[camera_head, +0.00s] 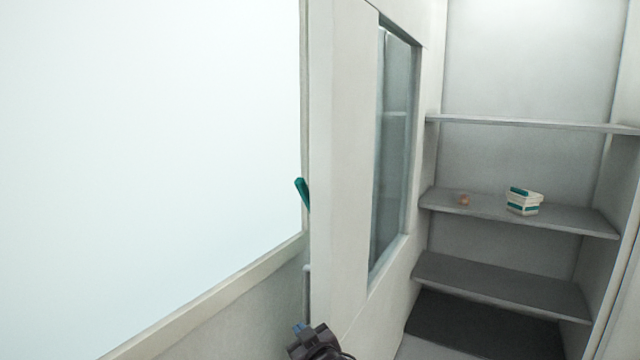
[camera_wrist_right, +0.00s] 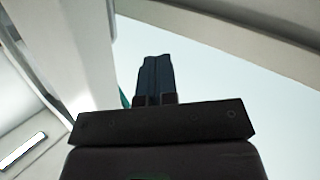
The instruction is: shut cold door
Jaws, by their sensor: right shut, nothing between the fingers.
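The cold door (camera_head: 345,170) is a pale panel with a tall glass pane. It stands open in the head view, at the left of a shelved cold cabinet (camera_head: 540,75). A teal piece (camera_head: 303,192), perhaps the handle, shows at the door's left edge. My right gripper (camera_head: 300,330) is low at the bottom of the head view, near the door's lower left side; I cannot tell whether it touches. In the right wrist view its dark fingers (camera_wrist_right: 155,78) are together and empty, with a sliver of teal beside them. My left gripper is out of view.
Inside the cabinet, a white and teal tub (camera_head: 523,202) and a small brown item (camera_head: 464,200) sit on the middle shelf (camera_head: 560,218). A pale ledge (camera_head: 210,295) runs along the left below a large bright area. The cabinet front opening looks clear.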

